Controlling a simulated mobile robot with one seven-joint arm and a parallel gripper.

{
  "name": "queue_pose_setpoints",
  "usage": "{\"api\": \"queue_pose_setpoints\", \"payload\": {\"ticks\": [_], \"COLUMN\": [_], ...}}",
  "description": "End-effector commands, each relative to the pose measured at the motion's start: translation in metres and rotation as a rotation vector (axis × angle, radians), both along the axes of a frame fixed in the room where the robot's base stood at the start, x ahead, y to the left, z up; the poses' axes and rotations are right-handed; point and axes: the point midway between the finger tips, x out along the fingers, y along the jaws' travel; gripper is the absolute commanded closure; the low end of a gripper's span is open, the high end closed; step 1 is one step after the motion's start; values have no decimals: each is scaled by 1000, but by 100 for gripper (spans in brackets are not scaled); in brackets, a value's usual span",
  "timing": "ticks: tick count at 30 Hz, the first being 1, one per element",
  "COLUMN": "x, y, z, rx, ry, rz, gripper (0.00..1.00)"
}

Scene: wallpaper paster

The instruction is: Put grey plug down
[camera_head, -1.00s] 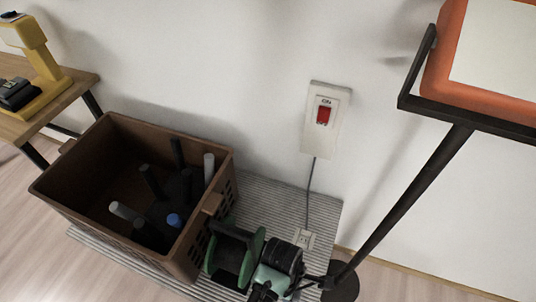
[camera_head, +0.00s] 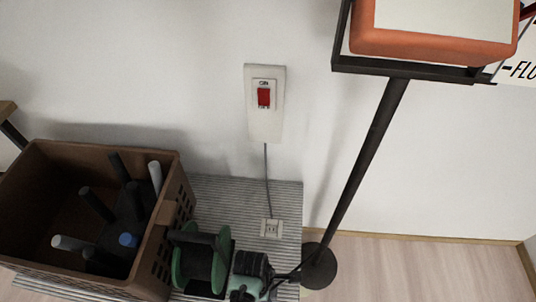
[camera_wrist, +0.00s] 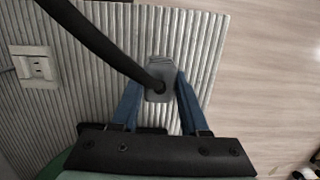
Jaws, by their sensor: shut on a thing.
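The grey plug (camera_wrist: 159,72) is between the two blue fingers of my gripper (camera_wrist: 160,84) in the wrist view, and the fingers are shut on it. A thick dark cable or rod crosses from the upper left and meets the plug's near end. In the head view my gripper (camera_head: 290,275) is low, beside the stand's round base, and the plug cannot be made out. Behind the plug in the wrist view is the grey ribbed mat (camera_wrist: 205,40); I cannot tell if they touch.
A brown crate (camera_head: 160,255) holding several rods stands left. A dark stand (camera_head: 365,150) carries an orange box (camera_head: 435,42). The wooden floor (camera_head: 430,270) at right is clear.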

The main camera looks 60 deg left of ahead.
Motion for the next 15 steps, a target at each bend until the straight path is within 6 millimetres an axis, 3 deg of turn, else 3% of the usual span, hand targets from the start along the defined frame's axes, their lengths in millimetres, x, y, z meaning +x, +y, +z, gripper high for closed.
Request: {"api": "queue_pose_setpoints", "payload": {"ticks": [8,9,13,15], "x": [0,0,0,0], "y": [0,0,0,0], "z": [-3,-2,-2,-2], "rx": [0,0,0,0], "ry": [0,0,0,0], "rz": [0,0,0,0], "gripper": [100,49,26,26]}}
